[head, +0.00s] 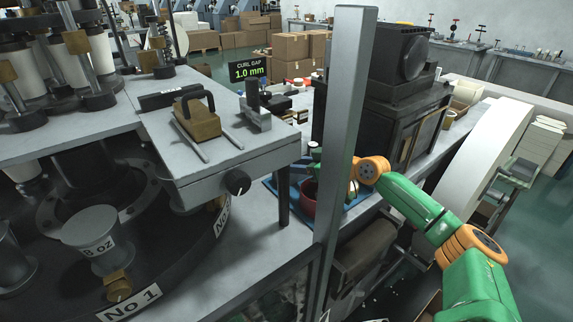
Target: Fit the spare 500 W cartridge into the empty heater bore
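My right arm, green and orange, comes in from the right. Its gripper (313,156) is partly behind a grey upright post (343,130), above a blue tray (294,204) on the bench. The fingers are small and partly hidden, so I cannot tell whether they are open or hold anything. A dark red round container (309,190) sits in the tray. I cannot make out the spare 500 W cartridge or the empty heater bore. My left gripper is not in view.
The post stands close in front of my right arm. A grey machine table with a brass block (197,121) and black knob (238,182) is at left centre. A "CURL GAP 1.0 mm" display (250,71) is behind it. A dark boxy machine (385,115) stands right of the post.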

